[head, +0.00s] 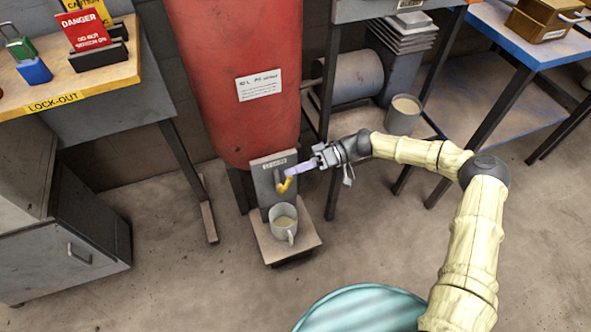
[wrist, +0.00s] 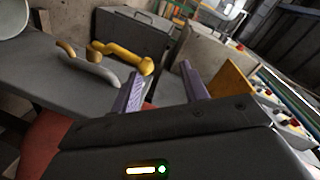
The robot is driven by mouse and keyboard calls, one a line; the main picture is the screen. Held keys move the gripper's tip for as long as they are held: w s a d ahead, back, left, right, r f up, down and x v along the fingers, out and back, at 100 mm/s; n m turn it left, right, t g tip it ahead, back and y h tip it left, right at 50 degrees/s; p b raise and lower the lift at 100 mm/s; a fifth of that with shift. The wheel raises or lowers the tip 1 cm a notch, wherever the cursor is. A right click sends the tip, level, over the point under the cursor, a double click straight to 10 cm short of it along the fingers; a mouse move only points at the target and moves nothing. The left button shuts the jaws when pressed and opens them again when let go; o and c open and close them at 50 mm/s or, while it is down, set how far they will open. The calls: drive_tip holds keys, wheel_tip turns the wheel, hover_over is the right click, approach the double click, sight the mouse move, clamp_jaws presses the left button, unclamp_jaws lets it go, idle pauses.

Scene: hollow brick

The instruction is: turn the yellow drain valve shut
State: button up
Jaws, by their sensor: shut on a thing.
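The yellow drain valve (head: 283,187) sits on a grey plate (head: 263,185) at the foot of the red tank (head: 230,105). In the wrist view its yellow handle (wrist: 122,56) is just beyond the fingers, with a grey curved spout (wrist: 90,70) beside it. My gripper (head: 290,173) reaches in from the right, its pale purple fingers at the valve. The exact contact is hard to make out.
A mug (head: 283,217) with pale liquid stands below the valve on a small platform (head: 262,238). A grey bucket (head: 403,115) stands to the right by the rack legs. A lock-out bench (head: 110,80) is at left, a blue-edged table (head: 530,47) at right. The floor in front is mostly open.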

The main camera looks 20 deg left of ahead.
drive_tip(key=w+d+r+p, duration=0.1)
drive_tip(key=d+r+p, duration=0.1)
drive_tip(key=r+p, duration=0.4)
drive_tip(key=w+d+r+p, duration=0.1)
drive_tip(key=r+p, duration=0.4)
drive_tip(key=r, duration=0.8)
drive_tip(key=shift+w+d+r+p, duration=0.25)
drive_tip(key=shift+d+r+p, duration=0.1)
drive_tip(key=shift+r, duration=0.05)
idle(1.4)
drive_tip(key=c, duration=0.5)
drive_tip(key=shift+s+f, duration=0.2)
drive_tip(key=shift+s, duration=0.1)
clamp_jaws()
drive_tip(key=s+d+f+m+t+h, duration=0.2)
drive_tip(key=d+m+t+h, duration=0.15)
drive_tip(key=d, duration=0.25)
drive_tip(key=s+d+f+m+t+h, duration=0.2)
drive_tip(key=s+d+h, duration=0.15)
drive_tip(key=d, duration=0.25)
drive_tip(key=s+d+r+m+t+h, duration=0.2)
drive_tip(key=d+r+m+t, duration=0.2)
drive_tip(key=d, duration=0.6)
drive_tip(key=s+d+r+m+t+h, duration=0.2)
drive_tip(key=d+r+m+t, duration=0.2)
drive_tip(key=d, duration=0.5)
drive_tip(key=shift+s+d+r+m+h, duration=0.15)
drive_tip(key=shift+d+r+m+h, duration=0.25)
drive_tip(key=shift+r+m, duration=0.45)
